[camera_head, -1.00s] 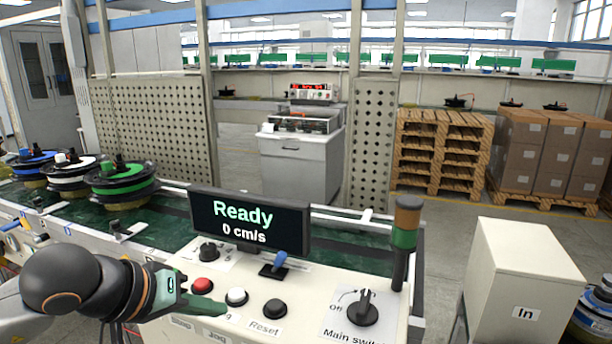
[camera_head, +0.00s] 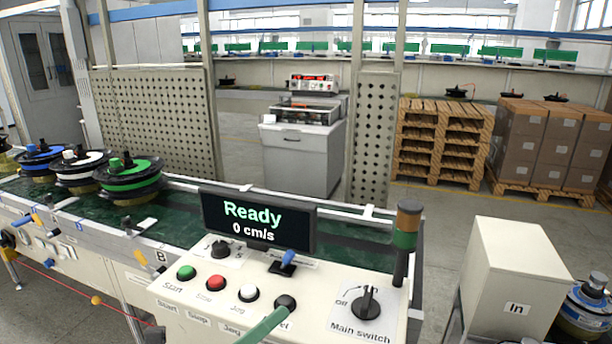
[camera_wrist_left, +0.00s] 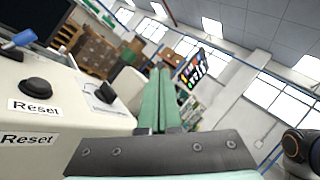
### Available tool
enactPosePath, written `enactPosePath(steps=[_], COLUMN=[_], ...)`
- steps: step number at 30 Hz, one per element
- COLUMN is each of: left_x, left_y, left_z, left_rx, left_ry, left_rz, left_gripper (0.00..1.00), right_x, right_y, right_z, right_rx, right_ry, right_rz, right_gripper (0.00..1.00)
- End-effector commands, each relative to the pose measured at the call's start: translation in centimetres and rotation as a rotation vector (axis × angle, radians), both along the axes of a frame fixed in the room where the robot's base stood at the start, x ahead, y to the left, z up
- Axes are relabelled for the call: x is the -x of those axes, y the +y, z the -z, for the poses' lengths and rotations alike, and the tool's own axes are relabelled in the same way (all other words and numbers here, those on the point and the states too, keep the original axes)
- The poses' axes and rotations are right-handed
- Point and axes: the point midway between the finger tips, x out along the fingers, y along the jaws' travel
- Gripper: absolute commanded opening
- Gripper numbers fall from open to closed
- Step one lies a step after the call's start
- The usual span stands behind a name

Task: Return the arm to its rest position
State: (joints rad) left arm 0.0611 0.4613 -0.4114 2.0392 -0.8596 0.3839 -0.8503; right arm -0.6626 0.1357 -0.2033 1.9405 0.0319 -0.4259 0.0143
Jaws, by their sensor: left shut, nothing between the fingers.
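My left gripper (camera_head: 284,311) shows in the head view only as green fingers coming up from the bottom edge, in front of the Reset label and just below the black Reset button (camera_head: 285,302). In the left wrist view its two green fingers (camera_wrist_left: 160,75) lie together, shut and empty, pointing out into the room. The Reset button (camera_wrist_left: 35,87) is left of the fingers there, apart from them. The rest of the left arm is out of the head view. My right gripper is in neither view.
The cream control panel (camera_head: 205,314) carries several buttons, a main switch (camera_head: 366,303), a signal lamp (camera_head: 406,230) and a display (camera_head: 258,220) reading Ready, 0 cm/s. Behind is a green conveyor with several motors (camera_head: 129,178). A white "In" box (camera_head: 515,270) stands at right.

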Motion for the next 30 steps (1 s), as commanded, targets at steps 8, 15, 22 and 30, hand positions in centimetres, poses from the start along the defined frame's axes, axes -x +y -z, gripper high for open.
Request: enactPosePath(steps=[8, 15, 22, 30], left_x=[-0.2, 9.0, 14.4, 14.7], left_y=[8.7, 11.6, 11.8, 11.8], left_z=[16.1, 29.0, 33.2, 33.4], left_rx=[0.88, 1.478, 1.73, 1.745], left_ry=[1.127, 1.694, 1.874, 1.884], left_rz=[-0.298, -0.594, -0.741, -0.75], left_gripper=[0.0, 0.0, 0.0, 0.0], right_x=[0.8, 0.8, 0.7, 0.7], right_y=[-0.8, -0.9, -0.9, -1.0], right_z=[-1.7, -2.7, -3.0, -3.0], right_rx=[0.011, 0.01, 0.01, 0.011], right_ry=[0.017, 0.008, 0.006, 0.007], right_rz=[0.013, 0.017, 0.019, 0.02], right_gripper=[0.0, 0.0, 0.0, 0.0])
